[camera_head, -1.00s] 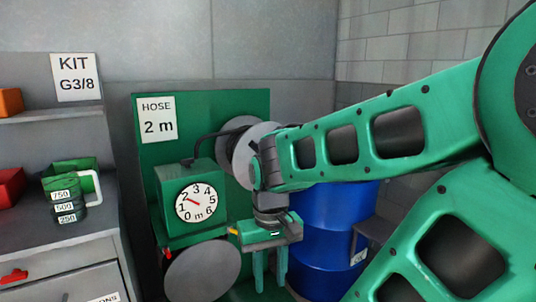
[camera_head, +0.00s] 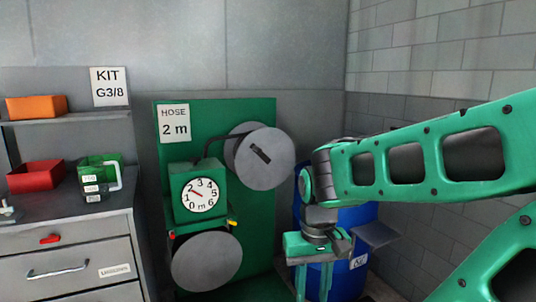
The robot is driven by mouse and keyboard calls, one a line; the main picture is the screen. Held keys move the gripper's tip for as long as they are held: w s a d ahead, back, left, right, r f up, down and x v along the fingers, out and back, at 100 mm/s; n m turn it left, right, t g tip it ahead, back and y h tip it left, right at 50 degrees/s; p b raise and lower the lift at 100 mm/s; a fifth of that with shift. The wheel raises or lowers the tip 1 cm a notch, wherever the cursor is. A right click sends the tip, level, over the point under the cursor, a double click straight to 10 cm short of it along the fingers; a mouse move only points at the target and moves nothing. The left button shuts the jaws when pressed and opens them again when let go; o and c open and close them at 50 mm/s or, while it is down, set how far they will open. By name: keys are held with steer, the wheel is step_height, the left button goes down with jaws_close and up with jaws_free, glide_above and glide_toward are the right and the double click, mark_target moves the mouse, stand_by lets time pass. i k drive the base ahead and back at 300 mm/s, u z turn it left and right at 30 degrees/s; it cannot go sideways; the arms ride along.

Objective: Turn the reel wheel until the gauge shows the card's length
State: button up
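The hose card (camera_head: 174,122) reads "HOSE 2 m" on the green panel (camera_head: 240,110). A second grey disc (camera_head: 207,262) sits below the gauge. My gripper (camera_head: 313,283) points down to the right of both discs, fingers apart and empty, touching neither.
A blue drum (camera_head: 350,270) stands behind my gripper. A KIT G3/8 sign (camera_head: 108,87) hangs above.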

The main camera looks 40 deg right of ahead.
mark_target(265, 159)
steer(key=z, duration=0.05)
steer(key=i, duration=1)
steer(key=z, duration=0.05)
